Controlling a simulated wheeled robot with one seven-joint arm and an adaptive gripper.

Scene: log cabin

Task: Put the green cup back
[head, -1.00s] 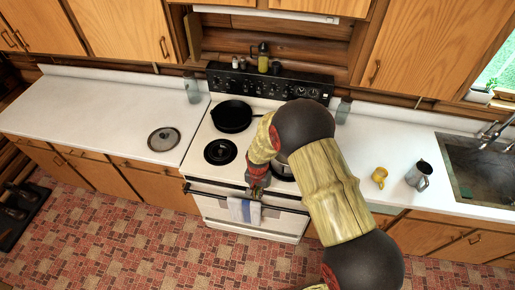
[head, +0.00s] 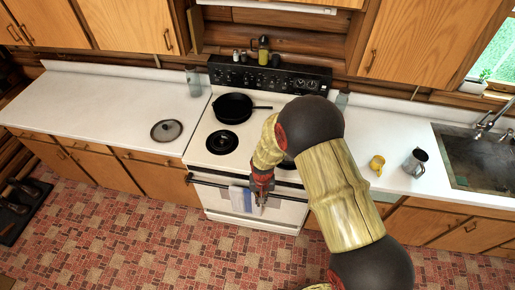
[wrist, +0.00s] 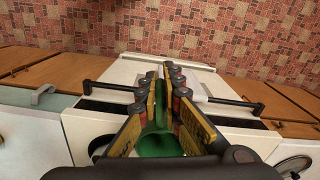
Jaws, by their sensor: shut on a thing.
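The green cup (wrist: 158,142) is between the fingers of my gripper (wrist: 167,88) in the wrist view, partly hidden by them and by the gripper body. My gripper is shut on it. In the head view my gripper (head: 261,197) is at the front edge of the stove, by the oven handle and the hanging towel (head: 241,199). The cup cannot be made out there.
The stove holds a black skillet (head: 233,106), a bare burner (head: 222,142) and a pot mostly behind my arm. A yellow cup (head: 377,165) and grey mug (head: 415,162) stand near the sink (head: 470,165).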

